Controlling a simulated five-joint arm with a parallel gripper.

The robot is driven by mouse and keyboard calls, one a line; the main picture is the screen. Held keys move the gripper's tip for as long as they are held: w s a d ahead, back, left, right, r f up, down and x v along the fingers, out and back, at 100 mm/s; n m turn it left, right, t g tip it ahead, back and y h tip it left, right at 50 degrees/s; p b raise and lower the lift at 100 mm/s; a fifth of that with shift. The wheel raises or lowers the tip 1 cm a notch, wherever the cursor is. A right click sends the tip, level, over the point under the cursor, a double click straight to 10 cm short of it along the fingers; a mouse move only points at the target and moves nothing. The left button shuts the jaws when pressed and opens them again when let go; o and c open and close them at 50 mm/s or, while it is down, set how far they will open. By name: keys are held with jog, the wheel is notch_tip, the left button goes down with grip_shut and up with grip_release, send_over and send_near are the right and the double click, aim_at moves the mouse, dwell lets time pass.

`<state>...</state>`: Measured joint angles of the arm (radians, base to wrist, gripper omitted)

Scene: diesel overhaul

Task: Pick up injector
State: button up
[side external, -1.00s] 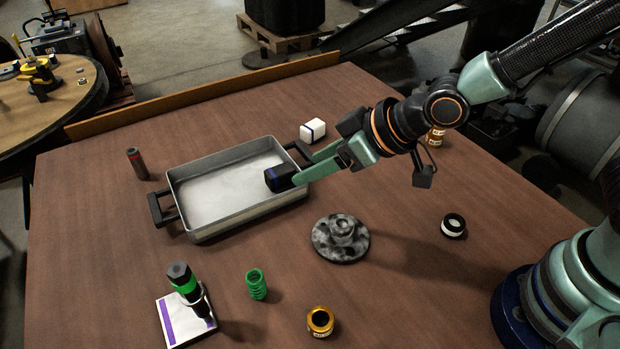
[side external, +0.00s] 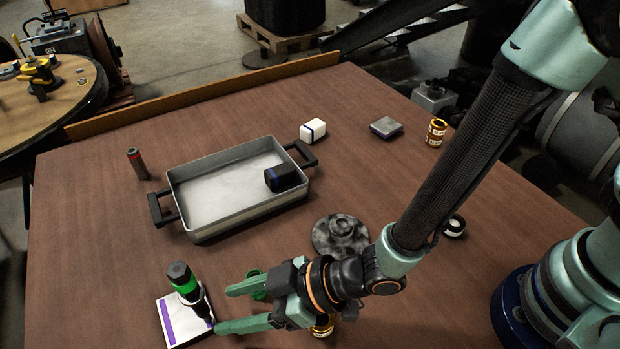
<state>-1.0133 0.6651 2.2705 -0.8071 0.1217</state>
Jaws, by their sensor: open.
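The upright part with a black cap, a bright green band and a dark narrower lower body, which looks like the injector (side external: 184,281), stands on a white pad with a purple stripe (side external: 173,322) at the front left. My gripper (side external: 223,309) is open, just right of the injector's lower body. Its two green fingers point left toward it with an empty gap between them. I cannot tell whether the lower fingertip touches the pad.
A metal tray (side external: 205,184) holds a dark block (side external: 281,178). A green spring (side external: 257,283) and a gold ring (side external: 322,327) are partly hidden by my gripper. A grey flanged part (side external: 335,232) lies behind my wrist.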

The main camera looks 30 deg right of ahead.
aim_at(208, 309)
jog(key=shift+w+r+x, duration=0.1)
jog(key=shift+x, duration=1.65)
jog(key=shift+w+r+x, duration=0.15)
jog(key=shift+x, duration=1.55)
grip_shut()
jog(key=shift+a+r, duration=0.1)
